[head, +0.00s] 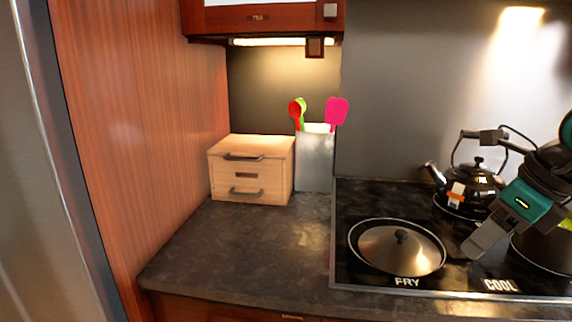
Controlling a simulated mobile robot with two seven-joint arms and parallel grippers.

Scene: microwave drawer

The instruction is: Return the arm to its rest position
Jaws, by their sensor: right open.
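My right gripper (486,236) comes in from the right edge, over the stove. It has a teal body and a grey finger pointing down and left, above the cooktop between the lidded pan and the dark pot. The jaws are open and no object shows between them. The far part of the arm is cut off by the picture edge. My left gripper is not in view.
A black kettle (474,185) stands just behind the gripper. A lidded pan (387,252) sits left of it, and a dark pot (548,250) is partly hidden at right. A wooden drawer box (268,172) and utensil holder (314,162) stand on the counter (245,245).

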